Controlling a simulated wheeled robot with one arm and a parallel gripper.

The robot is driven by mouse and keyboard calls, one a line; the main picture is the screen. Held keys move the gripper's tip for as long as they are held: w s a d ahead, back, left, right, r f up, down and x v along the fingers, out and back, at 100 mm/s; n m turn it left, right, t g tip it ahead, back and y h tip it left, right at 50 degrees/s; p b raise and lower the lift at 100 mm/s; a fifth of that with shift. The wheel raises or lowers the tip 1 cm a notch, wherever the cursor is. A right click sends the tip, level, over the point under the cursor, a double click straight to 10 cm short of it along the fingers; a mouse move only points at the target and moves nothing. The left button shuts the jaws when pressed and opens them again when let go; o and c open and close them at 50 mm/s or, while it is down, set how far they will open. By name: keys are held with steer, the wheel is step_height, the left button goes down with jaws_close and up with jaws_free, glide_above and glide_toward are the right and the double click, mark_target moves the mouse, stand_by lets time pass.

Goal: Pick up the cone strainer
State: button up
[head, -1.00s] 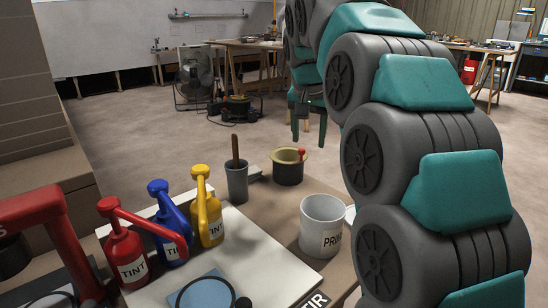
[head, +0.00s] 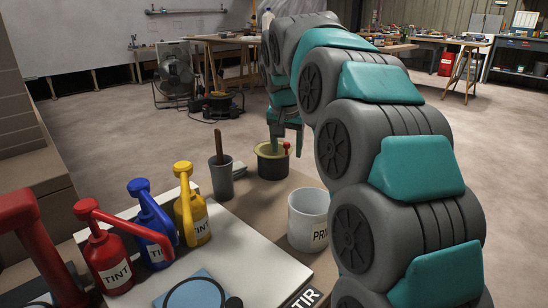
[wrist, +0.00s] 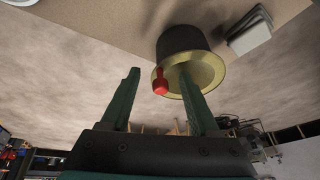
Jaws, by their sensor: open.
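A dark pot (head: 272,168) with a wide pale-yellow rim stands upright near the far edge of the bench in the head view. A red knob (head: 286,146) shows at its rim. I take the yellow-rimmed piece in it to be the cone strainer (head: 264,151); its lower part is hidden. In the wrist view the strainer (wrist: 205,75) and red knob (wrist: 160,84) are close ahead, right of centre. My gripper (wrist: 158,72) is open and empty. Its right finger overlaps the rim in view, and the knob appears between the fingers. I cannot tell whether anything touches.
A grey cup (head: 221,180) with a brown handle stands left of the pot. A white PRIMER pot (head: 307,222) stands nearer, beside my arm. Red (head: 110,265), blue (head: 152,235) and yellow (head: 190,215) tint bottles stand front left. A grey block (wrist: 247,33) lies beside the pot.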

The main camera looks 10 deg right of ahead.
steer(key=shift+c, duration=0.2)
jaws_close()
stand_by(0.4)
step_height(320, 180, up, 10)
steer(key=shift+f+p, duration=0.1)
steer(key=shift+p, duration=0.5)
step_height(320, 180, up, 6)
steer(key=p, duration=0.5)
stand_by(0.7)
